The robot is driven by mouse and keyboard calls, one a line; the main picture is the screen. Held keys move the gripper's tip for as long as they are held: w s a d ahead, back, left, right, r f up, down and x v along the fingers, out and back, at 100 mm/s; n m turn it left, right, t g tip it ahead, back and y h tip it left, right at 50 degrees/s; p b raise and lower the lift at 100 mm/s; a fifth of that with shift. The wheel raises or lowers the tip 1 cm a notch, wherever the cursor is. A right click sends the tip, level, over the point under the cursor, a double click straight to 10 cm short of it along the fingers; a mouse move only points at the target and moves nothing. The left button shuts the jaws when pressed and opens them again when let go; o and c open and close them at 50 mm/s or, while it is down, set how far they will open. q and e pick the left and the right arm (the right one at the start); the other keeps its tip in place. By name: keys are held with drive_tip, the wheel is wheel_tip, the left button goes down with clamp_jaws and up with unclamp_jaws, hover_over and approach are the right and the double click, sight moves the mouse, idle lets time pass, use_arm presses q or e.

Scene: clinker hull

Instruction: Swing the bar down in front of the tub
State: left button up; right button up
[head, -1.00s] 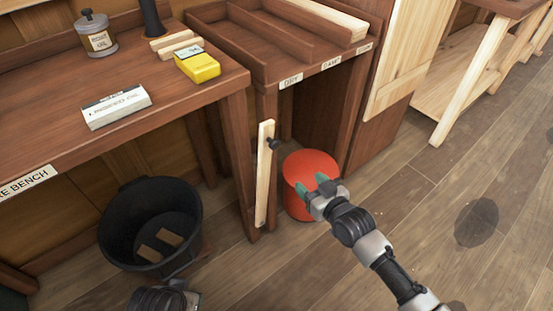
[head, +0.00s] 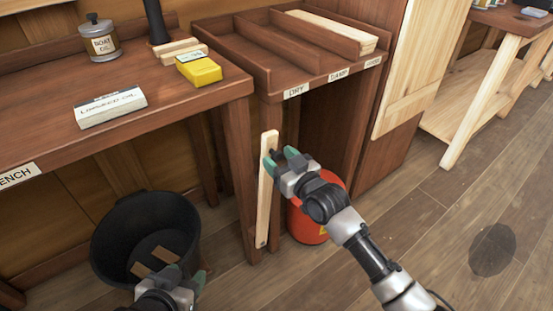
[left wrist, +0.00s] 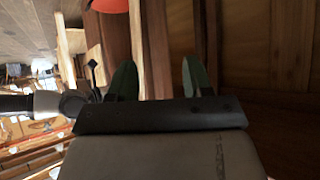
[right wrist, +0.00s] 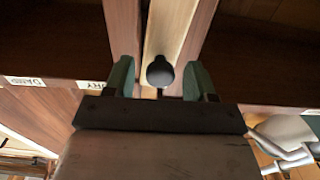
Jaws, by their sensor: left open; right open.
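The bar (head: 265,190) is a pale wooden strip standing upright against the leg of the bench with sorting bays. It has a dark round knob near its top, clear in the right wrist view (right wrist: 160,72). The red tub (head: 308,222) stands under the bays, right of the bar, partly hidden by my right arm. My right gripper (head: 284,156) is open at the knob, which shows between its fingers in the right wrist view. My left gripper (head: 188,280) is open and empty, low in front of the black bucket.
The black bucket (head: 105,250) with wooden blocks inside stands below the left bench. The bench top (head: 60,135) holds a white box (head: 110,106), a yellow box (head: 199,69) and an oil tin (head: 101,40). Open floor (head: 440,220) lies to the right.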

drive_tip(key=shift+w+a, duration=0.45)
drive_tip(key=shift+w, duration=0.15)
drive_tip(key=c, duration=0.9)
drive_tip(key=shift+c, duration=0.3)
